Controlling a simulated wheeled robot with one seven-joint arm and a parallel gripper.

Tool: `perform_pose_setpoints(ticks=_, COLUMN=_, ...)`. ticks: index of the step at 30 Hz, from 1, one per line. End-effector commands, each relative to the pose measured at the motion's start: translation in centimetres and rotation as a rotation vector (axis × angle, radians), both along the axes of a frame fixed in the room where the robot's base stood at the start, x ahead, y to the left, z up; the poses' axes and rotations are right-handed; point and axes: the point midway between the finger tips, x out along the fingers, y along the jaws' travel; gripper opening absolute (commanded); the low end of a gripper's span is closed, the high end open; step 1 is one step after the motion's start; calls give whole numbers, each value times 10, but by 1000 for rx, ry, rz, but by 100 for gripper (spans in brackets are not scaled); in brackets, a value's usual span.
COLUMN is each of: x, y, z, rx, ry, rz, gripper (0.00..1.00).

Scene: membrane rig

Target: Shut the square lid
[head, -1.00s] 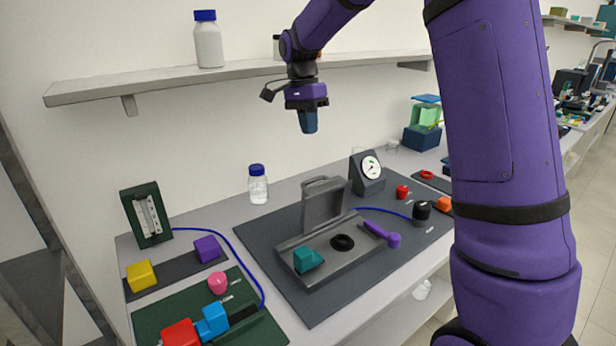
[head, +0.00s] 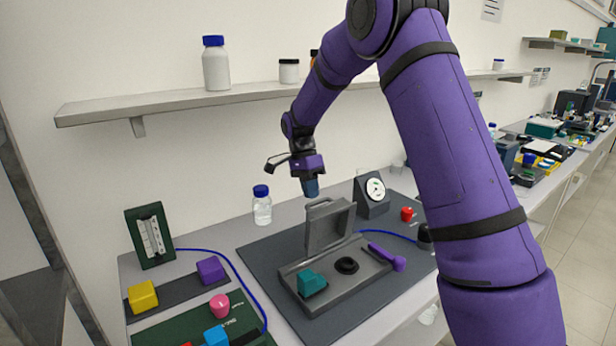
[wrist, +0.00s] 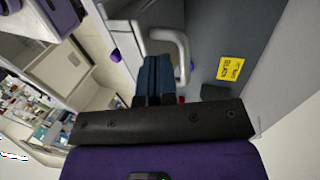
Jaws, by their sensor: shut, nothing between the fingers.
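The square lid (head: 330,226) is grey with a handle on its top edge. It stands open and upright at the back of its grey base (head: 345,292). A teal block (head: 310,282) and a black ring (head: 346,265) are in the base, and a purple lever (head: 387,256) is at its right side. My gripper (head: 312,190) is shut and empty, pointing down just above and behind the lid's top edge. In the wrist view the blue fingers (wrist: 160,75) are together, beside the lid's grey handle (wrist: 180,50).
A dial gauge (head: 374,190) stands right of the lid, and a clear bottle with a blue cap (head: 262,208) stands left. A wall shelf (head: 200,99) runs behind my arm. Coloured blocks, including a yellow one (head: 143,297), lie at the left. The dark mat's front is clear.

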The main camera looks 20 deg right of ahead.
Motion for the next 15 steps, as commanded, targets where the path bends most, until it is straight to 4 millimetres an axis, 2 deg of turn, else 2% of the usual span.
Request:
perform_pose_setpoints(ticks=6, x=-7, y=-1, z=-18, rx=0, ry=2, rz=-1, gripper=0)
perform_pose_setpoints(ticks=15, x=-7, y=-1, z=-21, rx=0, ry=1, rz=0, gripper=0)
